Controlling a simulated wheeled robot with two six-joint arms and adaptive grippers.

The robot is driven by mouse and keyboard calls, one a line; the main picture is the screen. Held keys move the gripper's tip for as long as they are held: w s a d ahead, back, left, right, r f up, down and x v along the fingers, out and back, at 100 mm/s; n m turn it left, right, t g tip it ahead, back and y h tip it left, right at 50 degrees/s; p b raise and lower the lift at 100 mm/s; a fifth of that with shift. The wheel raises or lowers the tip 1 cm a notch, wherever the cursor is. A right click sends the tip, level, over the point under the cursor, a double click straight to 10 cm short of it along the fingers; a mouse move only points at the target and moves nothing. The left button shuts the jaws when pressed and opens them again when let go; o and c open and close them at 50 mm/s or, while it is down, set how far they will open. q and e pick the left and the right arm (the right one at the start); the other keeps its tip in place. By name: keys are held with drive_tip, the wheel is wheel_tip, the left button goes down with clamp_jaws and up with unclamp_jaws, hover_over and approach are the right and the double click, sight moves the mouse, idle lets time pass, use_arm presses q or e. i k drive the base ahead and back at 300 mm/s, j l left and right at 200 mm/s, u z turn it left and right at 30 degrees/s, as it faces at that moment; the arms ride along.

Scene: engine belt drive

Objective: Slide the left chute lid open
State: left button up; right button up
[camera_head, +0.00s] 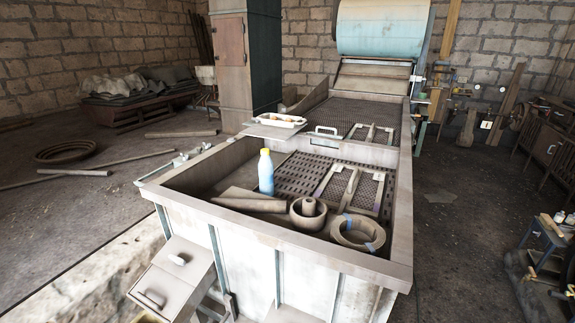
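A pale box-shaped chute (199,259) juts from the front left of the large metal tub. Its sloped top panel, which looks like the lid (165,277), carries a light handle (177,260) near its upper end. A second handle (149,298) shows near the lower end. The panel appears to cover the chute; I see no clear opening. Neither of my grippers is in view, and nothing touches the chute.
The tub (270,230) holds a blue bottle with a yellow cap (265,172), a mortar-like bowl (308,214), a ring-shaped coil (357,233) and framed mesh screens (350,188). A white tray (280,120) sits on the crosspiece.

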sight(161, 293)
drive_tip(key=u, duration=1.25)
